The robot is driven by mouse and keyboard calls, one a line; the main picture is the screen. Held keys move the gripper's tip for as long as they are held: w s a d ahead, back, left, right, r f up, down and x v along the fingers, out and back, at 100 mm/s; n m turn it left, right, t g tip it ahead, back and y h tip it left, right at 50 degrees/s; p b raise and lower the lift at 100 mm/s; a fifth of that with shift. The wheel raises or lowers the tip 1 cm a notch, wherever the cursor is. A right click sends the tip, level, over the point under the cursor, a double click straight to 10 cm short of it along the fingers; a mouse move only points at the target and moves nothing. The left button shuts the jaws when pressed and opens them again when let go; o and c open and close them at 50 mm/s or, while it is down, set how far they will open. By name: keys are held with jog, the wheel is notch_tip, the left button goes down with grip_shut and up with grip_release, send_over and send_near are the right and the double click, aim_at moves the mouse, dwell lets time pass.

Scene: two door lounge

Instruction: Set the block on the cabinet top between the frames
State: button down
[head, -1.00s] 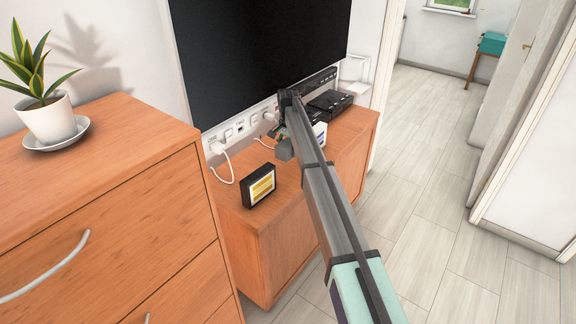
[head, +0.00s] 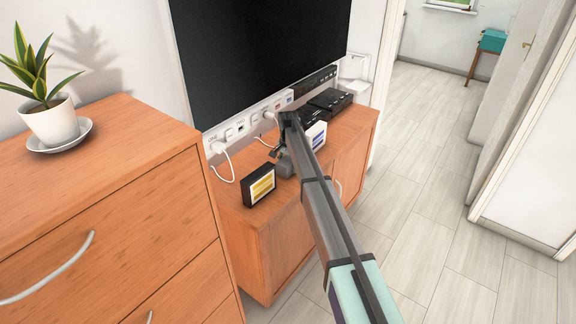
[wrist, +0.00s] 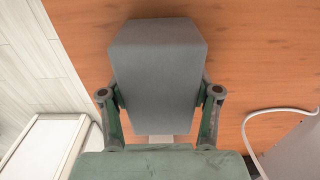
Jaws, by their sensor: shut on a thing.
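The grey block (wrist: 158,70) is held between the fingers of my gripper (wrist: 160,95) in the wrist view, above the orange wood cabinet top (wrist: 260,50). In the head view my gripper (head: 283,150) is low over the cabinet top (head: 232,208), with the grey block (head: 285,168) at its end. The black frame with a yellow-striped picture (head: 259,186) stands to the left of the block. The white frame with a blue-striped picture (head: 317,136) stands to the right, partly hidden by my arm. Whether the block touches the top, I cannot tell.
A black box (head: 330,100) sits at the back right of the cabinet. A television (head: 260,60), a socket strip (head: 240,127) and white cables are behind. A taller drawer chest (head: 110,190) with a potted plant (head: 50,115) stands at left.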

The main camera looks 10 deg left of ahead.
aim_at(288, 160)
jog(key=shift+c, duration=1.2)
grip_release()
jog(key=shift+f, duration=0.1)
notch_tip(288, 160, up, 12)
jog(key=b, duration=0.2)
jog(key=shift+b, duration=0.35)
